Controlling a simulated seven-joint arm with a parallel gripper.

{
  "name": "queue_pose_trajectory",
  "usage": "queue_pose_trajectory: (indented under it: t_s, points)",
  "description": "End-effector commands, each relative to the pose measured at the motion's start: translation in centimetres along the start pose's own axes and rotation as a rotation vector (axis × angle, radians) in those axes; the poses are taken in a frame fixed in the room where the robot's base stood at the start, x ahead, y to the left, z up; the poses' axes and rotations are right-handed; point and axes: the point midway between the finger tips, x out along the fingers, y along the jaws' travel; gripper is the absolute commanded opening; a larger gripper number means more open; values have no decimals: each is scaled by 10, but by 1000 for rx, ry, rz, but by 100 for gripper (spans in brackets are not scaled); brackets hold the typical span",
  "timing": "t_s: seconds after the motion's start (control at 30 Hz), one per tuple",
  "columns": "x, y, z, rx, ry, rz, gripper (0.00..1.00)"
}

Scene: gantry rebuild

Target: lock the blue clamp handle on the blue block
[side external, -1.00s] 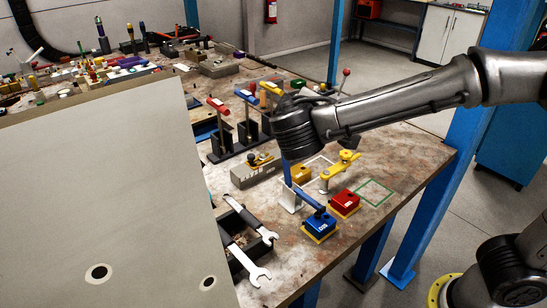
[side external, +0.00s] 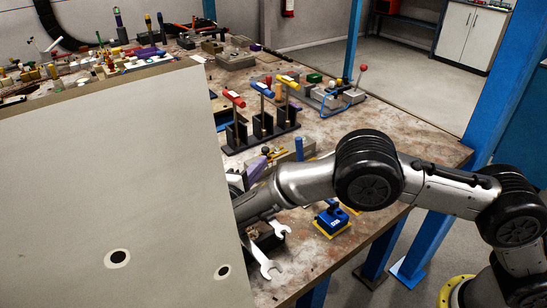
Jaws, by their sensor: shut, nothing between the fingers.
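The blue block (side external: 330,222) sits on a yellow base near the table's front right edge. An upright blue bar (side external: 299,148), which looks like the clamp handle, rises behind my forearm. My arm hides the part between bar and block, so I cannot tell how the clamp sits. My forearm passes in front of the clamp and runs left behind the pale panel. My gripper is hidden there, well left of the blue block. The red block and most of the yellow clamp are behind my arm.
The large pale panel (side external: 110,200) blocks the left foreground. Wrenches (side external: 262,258) lie in a dark tray beside it. A rack of red, blue and yellow handles (side external: 262,130) stands behind my arm. Bare tabletop (side external: 405,135) shows at the back right.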

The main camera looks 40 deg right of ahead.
Motion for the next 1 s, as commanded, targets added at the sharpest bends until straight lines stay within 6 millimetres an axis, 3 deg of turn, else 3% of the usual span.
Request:
queue_pose_trajectory:
  t_s: [0.5, 0.7, 1.0]
  points:
    - [96, 0, 2, 1, -3, -1, 0]
    - [82, 1, 27, 0, 1, -1, 0]
    - [78, 0, 38, 0, 0, -1, 0]
